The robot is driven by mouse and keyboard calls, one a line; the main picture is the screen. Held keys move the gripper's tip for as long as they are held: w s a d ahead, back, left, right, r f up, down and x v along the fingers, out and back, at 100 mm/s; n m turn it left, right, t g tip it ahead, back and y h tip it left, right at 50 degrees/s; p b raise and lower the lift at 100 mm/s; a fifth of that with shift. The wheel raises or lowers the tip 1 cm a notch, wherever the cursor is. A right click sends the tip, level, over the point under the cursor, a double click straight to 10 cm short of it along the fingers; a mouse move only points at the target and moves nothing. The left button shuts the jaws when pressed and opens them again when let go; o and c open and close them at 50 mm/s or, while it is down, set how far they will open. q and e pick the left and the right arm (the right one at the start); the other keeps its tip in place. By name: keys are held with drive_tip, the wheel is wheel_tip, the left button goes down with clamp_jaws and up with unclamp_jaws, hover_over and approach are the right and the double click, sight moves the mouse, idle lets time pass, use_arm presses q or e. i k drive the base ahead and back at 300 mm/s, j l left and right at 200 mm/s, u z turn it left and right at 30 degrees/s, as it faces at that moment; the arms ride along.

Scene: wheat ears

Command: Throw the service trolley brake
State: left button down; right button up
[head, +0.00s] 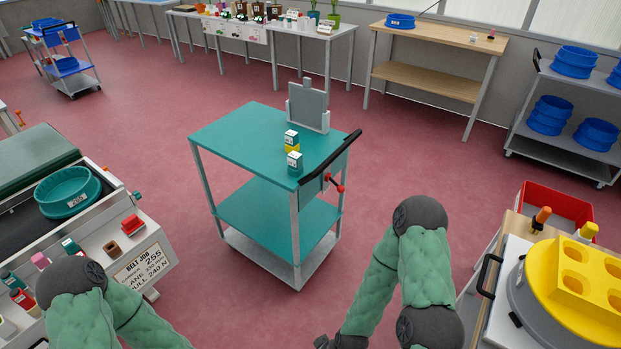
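The service trolley (238,130) stands in the middle of the floor, with a teal top, a teal middle shelf and a pale lower shelf. A black push handle (330,158) runs along its right end. Below the handle a small lever with red knobs (337,185) sticks out from the trolley's right side; it looks like the brake, but its setting cannot be told. My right gripper (340,341) shows only as a dark part at the bottom edge, in front of the trolley and apart from it. My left arm is at the bottom left; its gripper is out of view.
Two small labelled containers (294,162) and a grey upright panel (308,107) stand on the trolley top. A belt bench (150,250) is at left and a bench with a yellow block (578,278) at right. Red floor (390,165) is clear around the trolley.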

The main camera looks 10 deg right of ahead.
sight(340, 189)
drive_tip(key=i+l, duration=0.3)
drive_tip(key=i, duration=0.25)
drive_tip(key=i+l+u, duration=0.1)
drive_tip(key=i+l, duration=0.15)
drive_tip(key=i, duration=0.25)
drive_tip(key=i+l, duration=0.1)
drive_tip(key=l, duration=0.65)
drive_tip(key=l+u, duration=0.1)
drive_tip(key=l, duration=0.65)
drive_tip(key=i, duration=0.05)
